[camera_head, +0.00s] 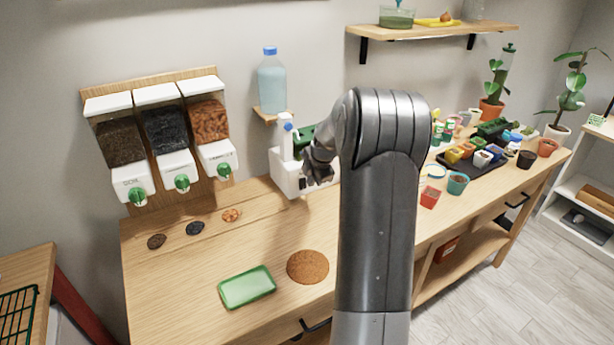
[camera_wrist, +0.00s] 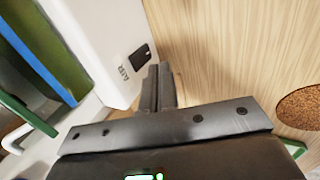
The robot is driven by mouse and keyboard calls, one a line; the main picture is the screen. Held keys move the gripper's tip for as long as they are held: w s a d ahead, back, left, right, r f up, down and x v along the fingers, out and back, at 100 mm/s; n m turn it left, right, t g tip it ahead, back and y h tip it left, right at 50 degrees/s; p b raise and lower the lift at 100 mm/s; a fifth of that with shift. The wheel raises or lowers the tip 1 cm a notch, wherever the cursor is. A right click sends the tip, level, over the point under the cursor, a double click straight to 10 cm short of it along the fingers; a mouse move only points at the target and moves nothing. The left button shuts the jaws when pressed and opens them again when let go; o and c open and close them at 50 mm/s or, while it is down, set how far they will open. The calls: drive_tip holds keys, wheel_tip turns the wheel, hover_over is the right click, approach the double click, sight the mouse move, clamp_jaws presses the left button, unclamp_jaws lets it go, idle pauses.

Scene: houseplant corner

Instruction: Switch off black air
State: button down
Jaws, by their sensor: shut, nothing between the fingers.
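The black air switch (camera_wrist: 141,54) sits on the white face of a unit, just above the printed word AIR, in the wrist view. Whether it is on or off cannot be told. The white unit (camera_wrist: 100,40) also shows in the head view (camera_head: 281,172), at the back of the bench, partly hidden by my arm. My gripper (camera_wrist: 160,70) is shut and empty. Its fingertips appear close beside the switch, just right of it in the picture; contact cannot be told.
A wooden bench (camera_head: 190,280) holds a green tray (camera_head: 247,287) and a round cork mat (camera_head: 307,267). Three dispensers (camera_head: 160,130) hang at the left above small samples. A blue-capped bottle (camera_head: 271,82) stands behind the unit. Several pots (camera_head: 457,182) fill the right side.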

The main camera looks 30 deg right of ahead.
drive_tip(key=w+v, duration=0.1)
drive_tip(key=v, duration=0.9)
drive_tip(key=shift+w+r, duration=0.4)
drive_tip(key=s+a+r+m, duration=0.4)
drive_tip(key=s+a, duration=0.3)
drive_tip(key=a, duration=0.3)
drive_tip(key=s+a+r+m, duration=0.45)
drive_tip(key=s+a, duration=0.35)
drive_tip(key=a, duration=0.2)
drive_tip(key=s+a+f+m, duration=0.1)
drive_tip(key=s+a+m, duration=0.3)
drive_tip(key=s, duration=0.5)
drive_tip(key=s+a+f+m, duration=0.2)
drive_tip(key=s+a+m, duration=0.2)
drive_tip(key=s, duration=0.5)
drive_tip(key=shift+f+m+t, duration=0.3)
drive_tip(key=shift+m, duration=0.45)
drive_tip(key=shift+s, duration=0.15)
